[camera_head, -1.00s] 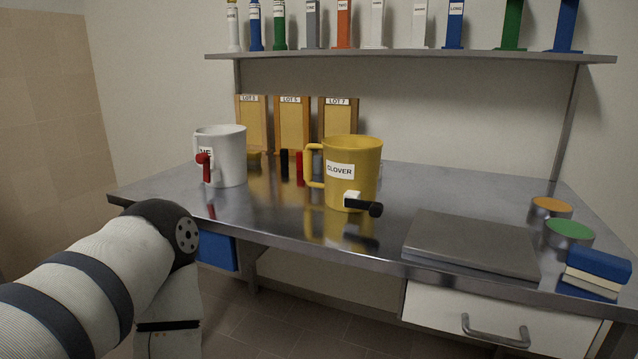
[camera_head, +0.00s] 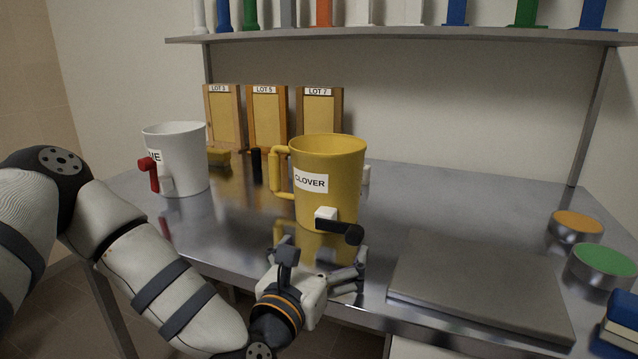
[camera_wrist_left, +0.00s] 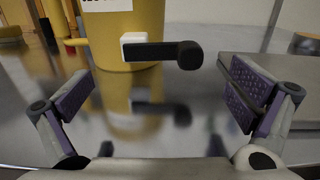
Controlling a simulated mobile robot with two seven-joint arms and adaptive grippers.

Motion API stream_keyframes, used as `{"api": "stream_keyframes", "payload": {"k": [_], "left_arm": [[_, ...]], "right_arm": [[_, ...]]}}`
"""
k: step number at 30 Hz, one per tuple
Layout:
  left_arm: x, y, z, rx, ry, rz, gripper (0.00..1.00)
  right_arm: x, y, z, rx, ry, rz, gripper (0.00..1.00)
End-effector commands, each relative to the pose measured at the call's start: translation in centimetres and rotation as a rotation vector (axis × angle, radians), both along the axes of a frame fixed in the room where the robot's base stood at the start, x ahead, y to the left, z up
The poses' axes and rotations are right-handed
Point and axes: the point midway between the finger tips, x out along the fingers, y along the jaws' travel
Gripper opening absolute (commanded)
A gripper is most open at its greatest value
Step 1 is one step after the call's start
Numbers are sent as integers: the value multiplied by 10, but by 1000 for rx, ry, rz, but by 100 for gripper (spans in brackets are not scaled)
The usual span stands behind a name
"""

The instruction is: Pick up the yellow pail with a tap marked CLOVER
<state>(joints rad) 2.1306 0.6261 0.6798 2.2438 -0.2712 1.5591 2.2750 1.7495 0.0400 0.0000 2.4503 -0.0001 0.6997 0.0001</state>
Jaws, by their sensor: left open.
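The yellow pail (camera_head: 335,165) stands upright on the metal bench. It has a CLOVER label, a handle on its left side and a white tap with a black lever (camera_head: 340,230) low on its front. My left gripper (camera_head: 322,258) is open and empty, just in front of the pail and below the tap. In the left wrist view the pail's lower part (camera_wrist_left: 150,24) and the black tap lever (camera_wrist_left: 165,51) show ahead, between and beyond the open fingers (camera_wrist_left: 165,95). The fingers appear apart from the pail. My right gripper is not in view.
A white pail (camera_head: 185,150) with a red tap stands to the left. A flat grey slab (camera_head: 480,285) lies at right front, near orange (camera_head: 577,222) and green (camera_head: 603,258) lidded tins. Framed LOT boards (camera_head: 268,118) stand behind, under a shelf (camera_head: 400,36). Bench behind the slab is clear.

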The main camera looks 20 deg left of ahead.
Motion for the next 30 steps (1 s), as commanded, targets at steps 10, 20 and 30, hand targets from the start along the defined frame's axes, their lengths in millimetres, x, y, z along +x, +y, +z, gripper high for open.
{"api": "stream_keyframes", "payload": {"k": [10, 20, 30], "left_arm": [[58, 4, 7, 5, -4, 0, 100], [83, 4, 4, 2, 3, -1, 100], [83, 4, 5, 3, 0, -1, 47]], "right_arm": [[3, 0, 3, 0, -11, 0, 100], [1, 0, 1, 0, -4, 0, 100], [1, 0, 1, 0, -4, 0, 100]]}}
